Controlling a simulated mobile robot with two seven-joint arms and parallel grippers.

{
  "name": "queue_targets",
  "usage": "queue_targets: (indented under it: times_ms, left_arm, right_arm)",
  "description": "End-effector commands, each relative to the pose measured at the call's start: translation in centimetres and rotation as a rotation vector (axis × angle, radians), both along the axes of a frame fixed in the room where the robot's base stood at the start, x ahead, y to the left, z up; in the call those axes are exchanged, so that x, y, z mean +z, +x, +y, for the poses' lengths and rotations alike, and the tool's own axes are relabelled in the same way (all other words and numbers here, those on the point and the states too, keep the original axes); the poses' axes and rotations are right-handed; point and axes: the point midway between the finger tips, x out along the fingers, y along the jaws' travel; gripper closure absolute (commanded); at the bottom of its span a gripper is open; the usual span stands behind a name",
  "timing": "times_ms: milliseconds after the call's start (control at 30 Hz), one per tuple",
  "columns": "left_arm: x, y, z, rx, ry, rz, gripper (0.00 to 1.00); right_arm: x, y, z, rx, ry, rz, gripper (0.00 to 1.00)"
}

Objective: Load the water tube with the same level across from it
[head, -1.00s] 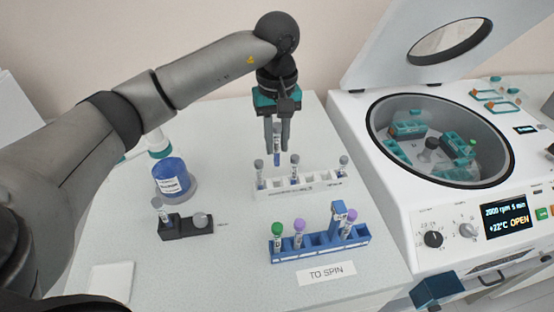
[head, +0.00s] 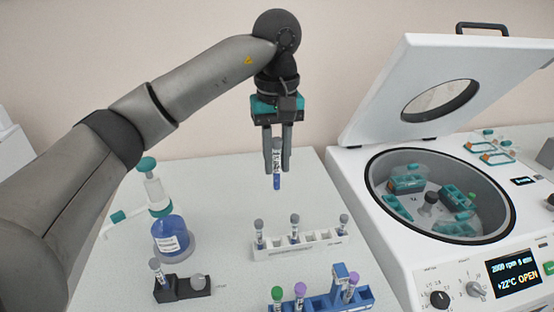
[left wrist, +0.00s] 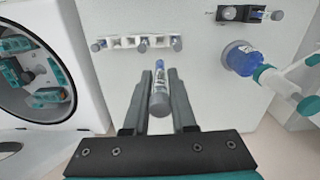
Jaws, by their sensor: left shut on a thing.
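My left gripper (head: 277,170) is shut on a grey-capped water tube (head: 277,182) with blue liquid at its bottom. The tube hangs upright above and behind the white rack; it also shows between the fingers in the left wrist view (left wrist: 160,92). The white rack (head: 275,252) holds several spaced slots and three grey-capped tubes. The centrifuge (head: 365,230) stands open at the right, with teal buckets (head: 408,184) around its rotor hub (head: 427,201). Tube levels inside the buckets cannot be told. My right gripper is out of view.
A blue rack (head: 327,302) with green- and purple-capped tubes stands at the front. A black holder (head: 180,290) with a grey-capped tube and a blue-filled bottle (head: 170,237) stand at the left. The raised centrifuge lid (head: 410,75) leans back behind the bowl.

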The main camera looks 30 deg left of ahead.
Motion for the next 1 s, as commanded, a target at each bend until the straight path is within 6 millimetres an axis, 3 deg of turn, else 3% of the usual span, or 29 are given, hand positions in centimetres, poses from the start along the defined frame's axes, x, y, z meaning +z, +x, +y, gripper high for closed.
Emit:
queue_targets:
  times_ms: [167,600,1000]
  left_arm:
    - [0.5,0.0,0.0,0.000,0.000,0.000,1.00]
    - [3.9,0.0,0.0,0.000,0.000,0.000,1.00]
    - [3.7,-0.1,-0.1,-0.009,0.002,-0.001,1.00]
  right_arm:
    - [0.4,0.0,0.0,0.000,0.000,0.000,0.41]
    - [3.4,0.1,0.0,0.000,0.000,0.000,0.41]
    - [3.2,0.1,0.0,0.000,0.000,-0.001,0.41]
